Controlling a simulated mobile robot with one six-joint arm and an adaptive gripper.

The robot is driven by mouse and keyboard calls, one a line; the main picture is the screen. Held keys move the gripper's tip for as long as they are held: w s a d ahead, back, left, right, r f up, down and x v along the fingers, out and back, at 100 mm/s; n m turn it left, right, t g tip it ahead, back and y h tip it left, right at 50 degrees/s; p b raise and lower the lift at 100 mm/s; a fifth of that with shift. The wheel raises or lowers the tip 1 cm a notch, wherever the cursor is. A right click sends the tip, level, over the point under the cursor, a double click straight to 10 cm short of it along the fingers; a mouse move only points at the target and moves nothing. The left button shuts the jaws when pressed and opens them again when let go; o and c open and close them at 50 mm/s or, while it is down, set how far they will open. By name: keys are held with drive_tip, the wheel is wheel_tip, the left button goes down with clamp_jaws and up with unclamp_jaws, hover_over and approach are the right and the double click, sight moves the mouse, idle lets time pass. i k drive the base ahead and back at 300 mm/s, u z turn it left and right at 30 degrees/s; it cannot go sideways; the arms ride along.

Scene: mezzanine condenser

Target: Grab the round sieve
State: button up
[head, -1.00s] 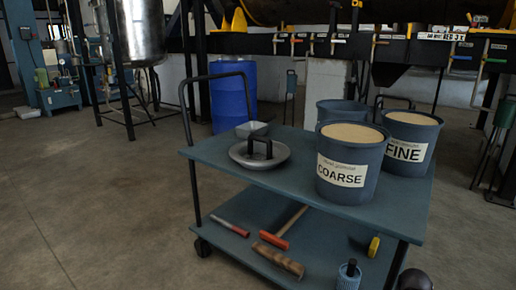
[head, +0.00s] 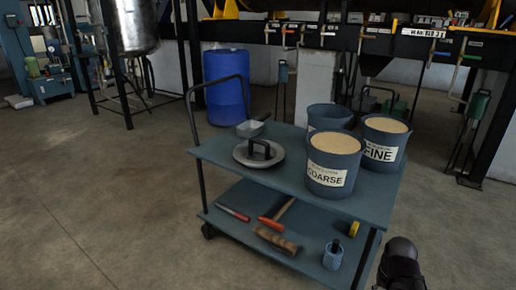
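A round, shallow grey metal dish with a dark arched handle (head: 258,153) lies on the left part of the trolley's top shelf. It is the only round, flat piece I see there; I cannot tell whether it has a mesh. A small grey square-mouthed scoop (head: 250,129) sits just behind it. To the right stand a bucket labelled COARSE (head: 332,176), a bucket labelled FINE (head: 382,153), both filled with tan grain, and a third blue-grey bucket (head: 328,115) behind, its contents hidden. My gripper's fingers are not visible; only a dark part, likely of my arm, shows at the bottom right.
The blue-grey trolley (head: 222,149) has an upright handle at its left end. Its lower shelf holds a hammer (head: 274,220), a brush-like wooden tool (head: 275,241) and other small items. A blue drum (head: 225,85) stands behind. Concrete floor is clear in front and left.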

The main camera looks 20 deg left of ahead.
sight(254, 153)
drive_tip(key=z, duration=0.15)
drive_tip(key=k, duration=0.6)
drive_tip(key=u, duration=1.7)
drive_tip(key=i, duration=1.15)
drive_tip(key=u, duration=0.05)
